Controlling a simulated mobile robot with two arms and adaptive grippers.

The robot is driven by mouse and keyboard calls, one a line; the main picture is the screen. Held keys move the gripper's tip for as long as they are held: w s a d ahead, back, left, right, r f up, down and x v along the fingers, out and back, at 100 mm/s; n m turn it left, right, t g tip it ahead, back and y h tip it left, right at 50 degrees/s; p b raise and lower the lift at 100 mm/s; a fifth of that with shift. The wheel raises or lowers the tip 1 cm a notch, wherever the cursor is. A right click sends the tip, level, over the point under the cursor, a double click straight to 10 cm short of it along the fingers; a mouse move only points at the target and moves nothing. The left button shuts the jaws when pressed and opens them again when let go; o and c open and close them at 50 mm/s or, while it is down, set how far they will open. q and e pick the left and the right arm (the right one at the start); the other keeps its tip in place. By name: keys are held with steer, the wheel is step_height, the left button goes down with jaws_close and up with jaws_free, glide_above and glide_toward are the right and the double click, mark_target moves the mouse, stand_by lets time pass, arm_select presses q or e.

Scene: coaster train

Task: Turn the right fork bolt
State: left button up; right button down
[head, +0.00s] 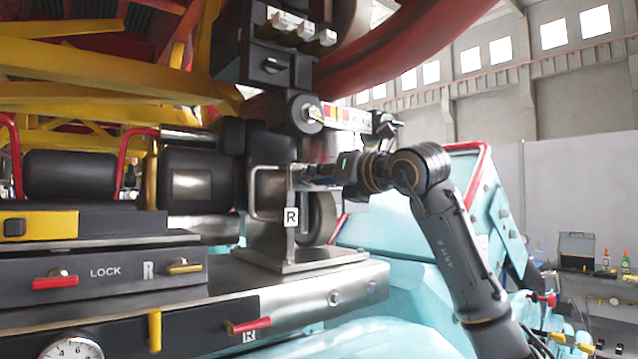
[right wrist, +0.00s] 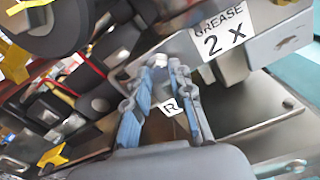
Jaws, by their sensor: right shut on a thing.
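My right gripper (head: 312,172) reaches in from the right in the head view, at the top of the steel fork bracket (head: 291,245) that bears an R label (head: 291,216). In the right wrist view its blue-grey fingers (right wrist: 166,66) are closed in around the silver right fork bolt (right wrist: 160,60), whose head shows at the fingertips. In the head view the bolt is hidden behind the fingers. A grey wheel (head: 321,218) sits in the fork below the gripper. My left gripper is not in view.
A "GREASE 2 X" plate (right wrist: 222,38) lies close beyond the fingers. A red-handled LOCK panel (head: 105,272) and a gauge (head: 72,347) are at lower left. The red rail (head: 405,45) curves overhead. Bottles (head: 606,259) stand far right.

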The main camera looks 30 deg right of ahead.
steer(key=shift+m+b, duration=0.3)
steer(key=shift+m, duration=0.8)
steer(key=shift+r, duration=0.1)
steer(key=c, duration=1.2)
jaws_free()
steer(key=shift+o, duration=0.2)
steer(key=s+d, duration=0.1)
steer(key=s, duration=1.1)
